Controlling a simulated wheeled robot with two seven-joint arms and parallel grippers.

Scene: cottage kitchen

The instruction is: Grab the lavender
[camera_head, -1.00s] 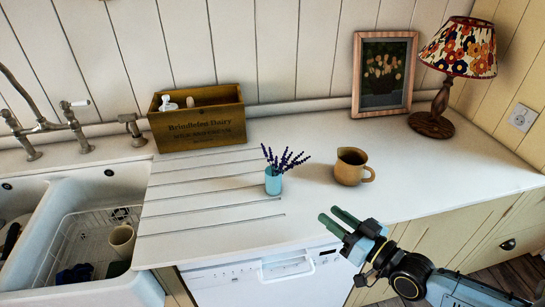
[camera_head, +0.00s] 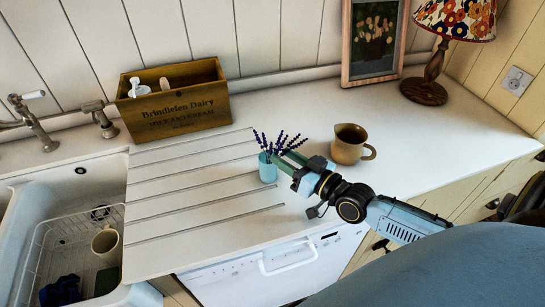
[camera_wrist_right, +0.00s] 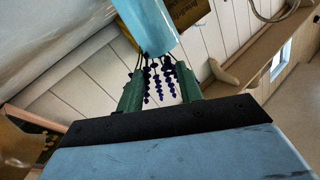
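The lavender (camera_head: 268,144), several dark purple sprigs, stands in a small light-blue vase (camera_head: 267,172) on the white counter. My right gripper (camera_head: 281,157) reaches in from the right, with its green fingers at the sprigs just above the vase rim. In the right wrist view the lavender (camera_wrist_right: 158,82) appears between the two spread fingers of this gripper (camera_wrist_right: 159,70), with a gap on either side. The vase (camera_wrist_right: 146,25) shows at the top of that view. Whether a finger touches a stem I cannot tell. My left gripper is not in view.
A tan jug (camera_head: 349,147) stands right of the vase, close to my right gripper. A wooden box (camera_head: 175,108) is at the back left, and a sink (camera_head: 60,196) is at the left. A framed picture (camera_head: 346,45) and lamp (camera_head: 428,88) stand at the back right.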

